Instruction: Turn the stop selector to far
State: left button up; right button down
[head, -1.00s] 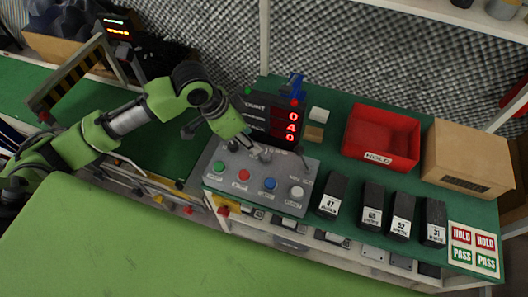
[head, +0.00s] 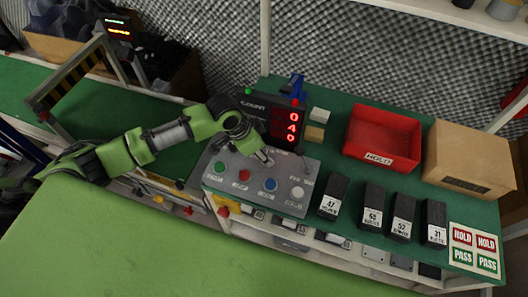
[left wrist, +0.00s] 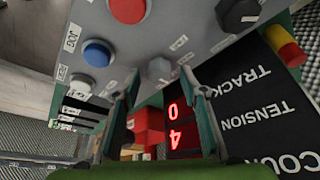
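The grey control panel (head: 225,188) stands on the green bench with green, red, blue and white buttons. A small grey metal selector (left wrist: 160,70) sits on the panel in the left wrist view, with labels too small to read. I cannot confirm that it is the stop selector. My left gripper (head: 265,158) is low over the panel's upper middle and hides that spot in the head view. In the left wrist view, the fingers (left wrist: 160,88) are apart, one on each side of the grey selector; contact cannot be told. My right gripper is not in view.
A black knob (left wrist: 240,13) is on the panel. The counter display (head: 272,120) stands just behind it. A thin lever (head: 304,165) is at the panel's right. A red bin (head: 382,137), cardboard box (head: 468,160) and several black blocks (head: 333,197) are farther right.

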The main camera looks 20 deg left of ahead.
pick_arm(q)
jog(key=shift+d+f, duration=0.1)
jog(key=shift+f, duration=0.15)
jog(key=c, duration=1.1)
